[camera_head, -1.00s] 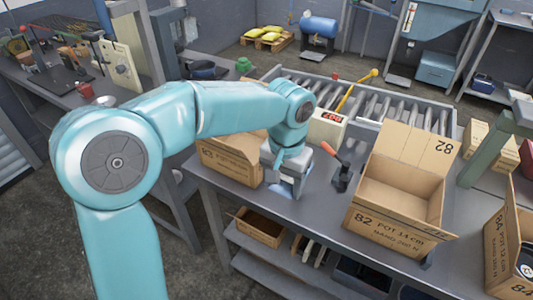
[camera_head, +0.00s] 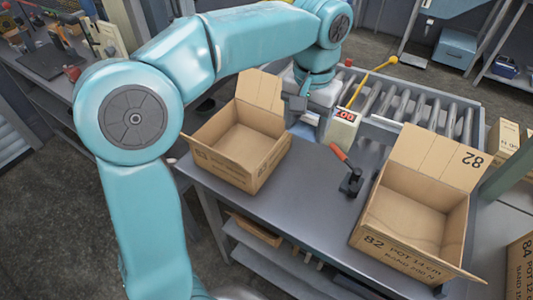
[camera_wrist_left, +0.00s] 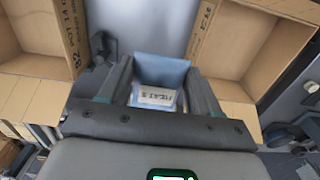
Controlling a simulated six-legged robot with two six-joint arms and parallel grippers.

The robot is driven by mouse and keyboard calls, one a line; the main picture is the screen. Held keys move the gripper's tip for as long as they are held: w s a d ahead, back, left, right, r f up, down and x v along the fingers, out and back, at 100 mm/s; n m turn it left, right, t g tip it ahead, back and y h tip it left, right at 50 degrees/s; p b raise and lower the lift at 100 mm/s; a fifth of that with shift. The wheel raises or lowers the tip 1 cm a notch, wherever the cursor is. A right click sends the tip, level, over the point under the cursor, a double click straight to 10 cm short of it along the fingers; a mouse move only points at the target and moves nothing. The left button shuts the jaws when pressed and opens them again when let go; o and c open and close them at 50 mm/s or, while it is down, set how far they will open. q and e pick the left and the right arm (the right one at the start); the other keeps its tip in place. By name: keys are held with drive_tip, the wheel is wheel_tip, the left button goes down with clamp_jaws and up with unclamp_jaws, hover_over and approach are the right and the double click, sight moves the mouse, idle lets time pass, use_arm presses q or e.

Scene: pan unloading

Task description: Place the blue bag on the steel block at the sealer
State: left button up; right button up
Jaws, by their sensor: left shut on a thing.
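My left gripper (camera_head: 309,104) is at the back of the bench, beside a cream box with a red readout (camera_head: 342,128). In the left wrist view, my left gripper (camera_wrist_left: 158,92) is shut on a pale blue bag (camera_wrist_left: 160,68), which sits between its fingers. A white label (camera_wrist_left: 157,96) reading "HEAT S" shows there too; I cannot tell what it is fixed to. I cannot make out the steel block, which may be hidden by the gripper. My right gripper is not in view.
An open carton marked 83 (camera_head: 272,168) stands left on the bench, another marked 82 (camera_head: 405,246) right. A red-handled lever clamp (camera_head: 350,180) stands between them. A roller conveyor (camera_head: 430,110) runs behind. The bench between the cartons is mostly clear.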

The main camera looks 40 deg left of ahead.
use_arm(q)
drive_tip(key=shift+w+a+r, duration=0.15)
drive_tip(key=shift+a+r, duration=0.2)
drive_tip(key=shift+r, duration=0.1)
drive_tip(key=b, duration=0.2)
hover_over(294, 185)
wheel_tip(294, 185, down, 14)
drive_tip(key=shift+f, duration=0.8)
wheel_tip(294, 185, down, 4)
drive_tip(key=shift+f, duration=0.1)
drive_tip(key=shift+f, duration=0.15)
drive_tip(key=o, duration=1.2)
